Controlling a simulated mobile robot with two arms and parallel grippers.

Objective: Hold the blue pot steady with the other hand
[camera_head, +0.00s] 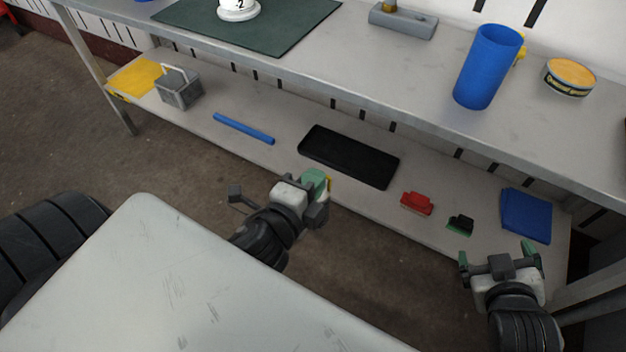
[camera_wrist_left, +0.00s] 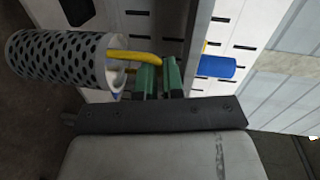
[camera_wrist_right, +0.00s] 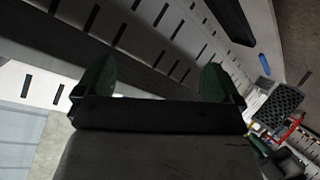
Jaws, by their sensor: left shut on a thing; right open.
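The blue pot (camera_head: 488,66) stands upright on the upper table at the right, with a bit of yellow at its right side. It also shows as a blue cylinder in the left wrist view (camera_wrist_left: 217,67). My left gripper (camera_head: 318,186) is in front of the lower shelf, apart from the pot. My right gripper (camera_head: 497,254) is open and empty, low at the right, below and apart from the pot.
A yellow-topped tin (camera_head: 570,76) stands right of the pot. The upper table's front edge (camera_head: 420,112) lies between the grippers and the pot. The lower shelf holds a black tray (camera_head: 349,156), a red item (camera_head: 417,203) and a blue item (camera_head: 526,215).

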